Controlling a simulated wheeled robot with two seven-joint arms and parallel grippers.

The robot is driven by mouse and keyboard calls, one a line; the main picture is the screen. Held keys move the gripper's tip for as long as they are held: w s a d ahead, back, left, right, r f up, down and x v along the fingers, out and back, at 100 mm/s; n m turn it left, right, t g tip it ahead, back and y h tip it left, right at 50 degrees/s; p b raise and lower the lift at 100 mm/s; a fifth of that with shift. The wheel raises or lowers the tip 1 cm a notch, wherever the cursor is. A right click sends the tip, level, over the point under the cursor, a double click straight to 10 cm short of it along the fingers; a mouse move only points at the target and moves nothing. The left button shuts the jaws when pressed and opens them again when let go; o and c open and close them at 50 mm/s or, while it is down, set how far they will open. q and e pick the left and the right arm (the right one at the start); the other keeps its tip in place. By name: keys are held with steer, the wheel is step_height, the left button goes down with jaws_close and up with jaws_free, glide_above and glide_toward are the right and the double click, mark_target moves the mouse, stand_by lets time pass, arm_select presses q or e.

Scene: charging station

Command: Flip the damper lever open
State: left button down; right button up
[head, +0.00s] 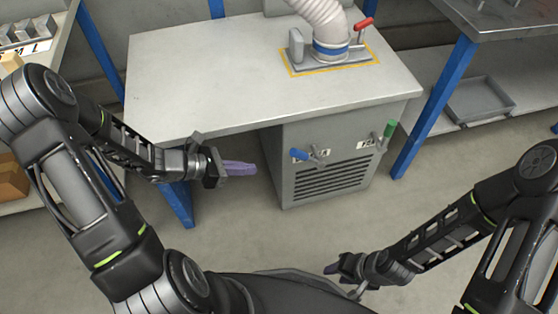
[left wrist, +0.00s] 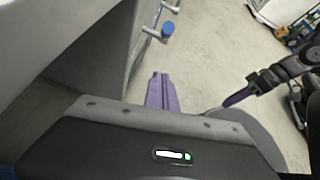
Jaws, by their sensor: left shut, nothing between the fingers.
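A grey cabinet (head: 318,178) under the table carries a lever with a blue grip (head: 299,154) on its left and one with a green grip (head: 389,129) on its right. Labels beside them are partly covered and too small to read, so I cannot tell which lever is the damper. A red-handled lever (head: 365,23) stands by the duct on the tabletop. My left gripper (head: 254,169) is shut and empty, left of the blue grip and apart from it. In the left wrist view its fingers (left wrist: 161,88) show below the blue grip (left wrist: 168,28). My right gripper (head: 332,268) is low at the front.
The grey table (head: 200,80) overhangs above the left gripper. A corrugated duct (head: 322,12) meets a plate on it. Blue table legs (head: 178,205) stand at left and right. A shelf with a tray (head: 480,98) is at right. The floor before the cabinet is clear.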

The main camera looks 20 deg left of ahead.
mark_target(306, 157)
arm_select(q)
steer(key=w+d+f+b, duration=0.2)
steer(key=w+d+b, duration=0.1)
steer(key=w+d, duration=0.4)
steer(key=shift+d, duration=1)
steer(key=shift+f, duration=0.1)
steer(key=shift+w+d+r+p, duration=0.3)
steer(key=shift+d+r, duration=0.05)
steer(key=shift+r, duration=0.3)
